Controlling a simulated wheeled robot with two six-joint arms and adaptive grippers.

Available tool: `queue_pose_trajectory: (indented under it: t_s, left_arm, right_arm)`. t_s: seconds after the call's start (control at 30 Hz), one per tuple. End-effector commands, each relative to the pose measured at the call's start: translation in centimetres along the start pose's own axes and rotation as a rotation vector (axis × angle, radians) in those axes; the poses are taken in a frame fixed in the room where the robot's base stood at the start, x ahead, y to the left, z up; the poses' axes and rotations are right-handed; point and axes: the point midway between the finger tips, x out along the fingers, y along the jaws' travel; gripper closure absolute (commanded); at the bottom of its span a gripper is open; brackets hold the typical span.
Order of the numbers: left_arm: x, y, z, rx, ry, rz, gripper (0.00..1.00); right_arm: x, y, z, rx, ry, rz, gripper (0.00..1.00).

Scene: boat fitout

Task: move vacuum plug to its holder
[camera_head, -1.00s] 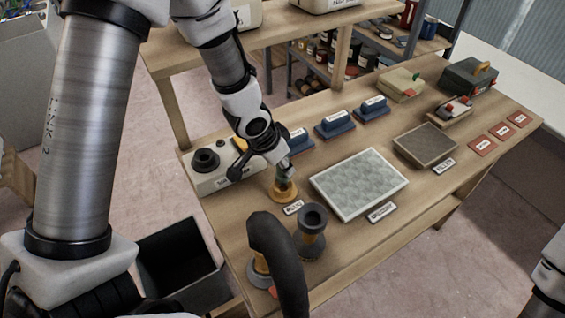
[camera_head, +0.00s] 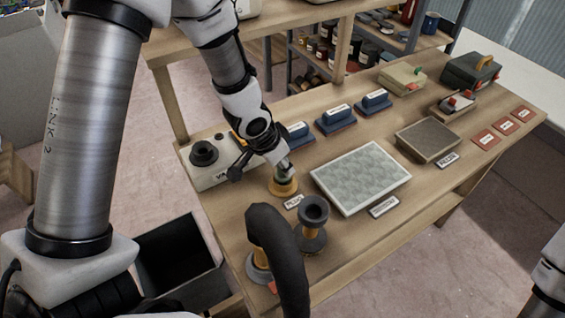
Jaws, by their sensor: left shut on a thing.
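My left gripper (camera_head: 282,167) points down at the left part of the workbench. It is shut on a small dark grey-green piece, which I take to be the vacuum plug; the fingers mostly hide it. Directly below is a round orange-yellow holder (camera_head: 284,188) with a small label in front. The plug's lower end is at the holder's top; I cannot tell how deep it sits. The vacuum unit (camera_head: 213,172), a pale box with a black round port, stands just left of the gripper. My right gripper is out of view; only part of that arm shows at the right edge.
A black flanged spool (camera_head: 313,212) and a thick black hose (camera_head: 279,250) stand in front of the holder. A framed grey panel (camera_head: 361,178) lies to the right. Blue-handled blocks (camera_head: 335,117) line the back. A black bin (camera_head: 178,258) stands at lower left.

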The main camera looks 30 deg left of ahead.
Motion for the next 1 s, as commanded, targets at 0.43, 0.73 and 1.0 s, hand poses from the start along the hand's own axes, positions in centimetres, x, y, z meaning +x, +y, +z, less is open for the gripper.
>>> queue_pose_trajectory:
  t_s: [0.43, 0.73, 1.0]
  left_arm:
    - [0.3, 0.0, 0.1, 0.000, 0.000, 0.000, 0.69]
    - [0.3, 0.0, 0.1, 0.000, 0.000, 0.000, 0.43]
    - [-2.0, 0.0, -0.8, 0.000, 0.000, 0.000, 0.43]
  right_arm:
    - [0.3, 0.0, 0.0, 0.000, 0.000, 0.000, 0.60]
    - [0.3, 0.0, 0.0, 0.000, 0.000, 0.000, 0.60]
    - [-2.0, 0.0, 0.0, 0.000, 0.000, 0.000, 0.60]
